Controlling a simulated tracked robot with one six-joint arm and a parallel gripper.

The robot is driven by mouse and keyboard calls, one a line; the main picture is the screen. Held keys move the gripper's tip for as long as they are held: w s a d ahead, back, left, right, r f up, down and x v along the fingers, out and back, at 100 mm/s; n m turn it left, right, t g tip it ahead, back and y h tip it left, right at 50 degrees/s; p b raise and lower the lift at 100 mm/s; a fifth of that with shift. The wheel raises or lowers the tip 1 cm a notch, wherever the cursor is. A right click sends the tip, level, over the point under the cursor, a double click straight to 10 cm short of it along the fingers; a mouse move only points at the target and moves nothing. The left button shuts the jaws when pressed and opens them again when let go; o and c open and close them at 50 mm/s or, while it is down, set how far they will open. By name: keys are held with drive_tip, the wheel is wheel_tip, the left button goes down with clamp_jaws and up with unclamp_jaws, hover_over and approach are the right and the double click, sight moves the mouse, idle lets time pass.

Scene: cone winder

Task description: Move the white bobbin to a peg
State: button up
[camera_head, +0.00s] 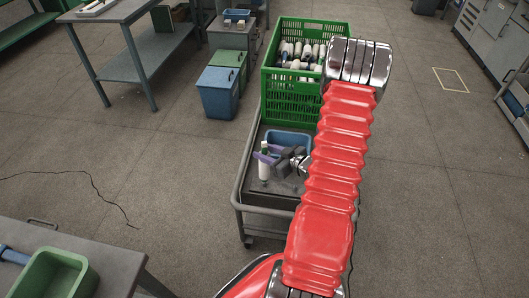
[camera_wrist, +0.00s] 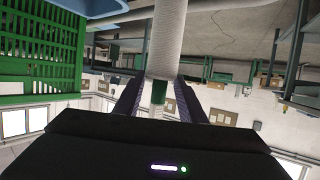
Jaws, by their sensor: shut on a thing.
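My gripper (camera_head: 265,157) is shut on the white bobbin (camera_head: 264,172), which is held upright over the lower deck of a grey cart (camera_head: 268,192). The bobbin has a white body and a green end on top. In the wrist view the white bobbin (camera_wrist: 169,40) sits between my two dark ridged fingers (camera_wrist: 157,95), with its green end showing between them. I cannot tell whether its lower end touches the cart. I make out no peg in either view.
A green crate (camera_head: 288,85) of several bobbins stands at the cart's far end. A blue container (camera_head: 290,136) is just behind my gripper. Blue and green bins (camera_head: 218,95) stand left of the cart. A table with a green tub (camera_head: 55,272) is at lower left. Floor between is open.

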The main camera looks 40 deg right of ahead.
drive_tip(key=shift+f, duration=2.1)
idle(0.9)
drive_tip(key=o, duration=1)
drive_tip(key=shift+o, duration=0.2)
drive_tip(key=shift+s, duration=0.1)
drive_tip(key=a+v, duration=0.1)
drive_tip(key=v, duration=1.2)
drive_tip(key=shift+s+d, duration=0.3)
drive_tip(key=shift+d, duration=0.2)
drive_tip(key=shift+r, duration=0.1)
